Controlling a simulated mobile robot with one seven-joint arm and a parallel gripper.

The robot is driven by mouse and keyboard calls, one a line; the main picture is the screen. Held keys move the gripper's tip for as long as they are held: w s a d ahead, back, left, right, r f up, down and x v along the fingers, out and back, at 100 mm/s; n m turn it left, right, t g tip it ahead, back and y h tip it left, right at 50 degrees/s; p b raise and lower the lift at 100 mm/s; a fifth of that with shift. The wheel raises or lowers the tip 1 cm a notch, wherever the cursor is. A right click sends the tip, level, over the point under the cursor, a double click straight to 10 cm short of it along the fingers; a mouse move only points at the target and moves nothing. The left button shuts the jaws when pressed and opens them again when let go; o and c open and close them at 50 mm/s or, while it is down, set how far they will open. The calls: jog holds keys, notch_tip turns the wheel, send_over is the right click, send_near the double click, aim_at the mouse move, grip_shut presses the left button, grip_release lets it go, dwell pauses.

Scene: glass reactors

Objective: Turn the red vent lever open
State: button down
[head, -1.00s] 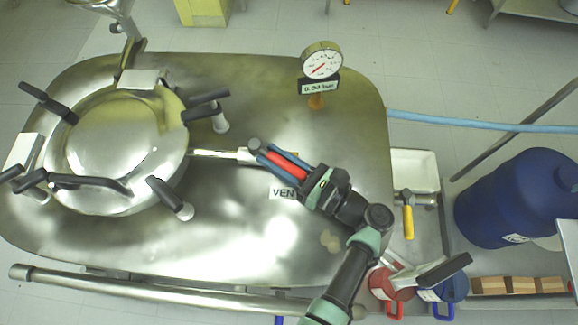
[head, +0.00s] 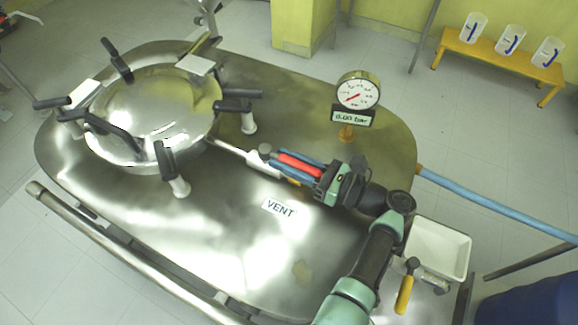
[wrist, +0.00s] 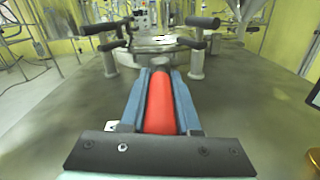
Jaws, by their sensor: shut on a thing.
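The red vent lever (head: 300,166) lies between the blue fingers of my gripper (head: 296,167), above the steel reactor lid. In the wrist view the red lever (wrist: 160,104) runs lengthwise between both fingers, and my gripper (wrist: 161,100) is shut on it. The lever's far end meets a grey valve stem (head: 265,149) beside a thin pipe that runs to the round hatch (head: 155,110). The white VENT label (head: 279,208) lies on the lid in front of the lever, uncovered. The gauge (head: 358,92) behind has a display reading 0.00 bar.
Black-handled clamps (head: 237,106) stand around the hatch, left of my gripper. A blue hose (head: 490,202) leaves the lid at right. The lid's front is clear.

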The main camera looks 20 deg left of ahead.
dwell(0.4)
jog(key=c, duration=0.6)
grip_release()
jog(key=shift+d, duration=0.1)
jog(key=d, duration=0.7)
jog(key=shift+s+d, duration=0.15)
jog(key=shift+s, duration=0.25)
